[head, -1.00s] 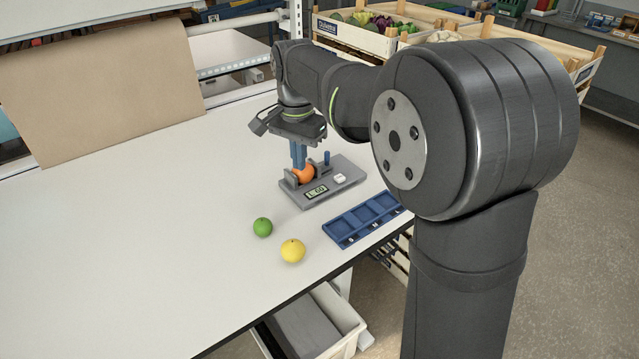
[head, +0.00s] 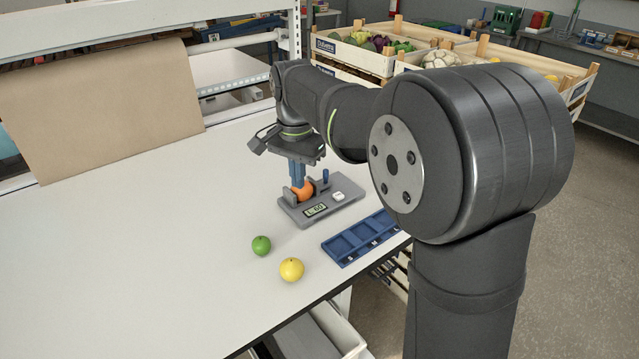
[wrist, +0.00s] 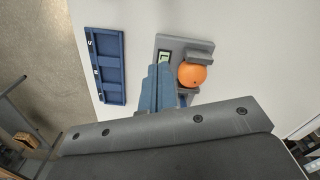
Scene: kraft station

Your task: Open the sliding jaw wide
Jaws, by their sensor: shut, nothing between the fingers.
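The grey gauge (head: 290,211) stands on the table with a small display (head: 316,209) and a white button (head: 338,196). An orange fruit (head: 304,191) sits between its two upright grey jaws; the right jaw (head: 321,185) has a blue peg (head: 325,175) beside it. In the wrist view the orange fruit (wrist: 193,75) lies by a grey jaw (wrist: 200,52). My gripper (head: 297,182), with blue fingers, is shut and empty, pointing down close to the fruit. Its fingers (wrist: 158,72) hide part of the gauge in the wrist view. I cannot tell whether they touch anything.
A blue tray with compartments (head: 331,251) lies nearer the table's front edge; it also shows in the wrist view (wrist: 121,70). A green fruit (head: 261,246) and a yellow fruit (head: 291,270) lie left of it. The table's left side is clear.

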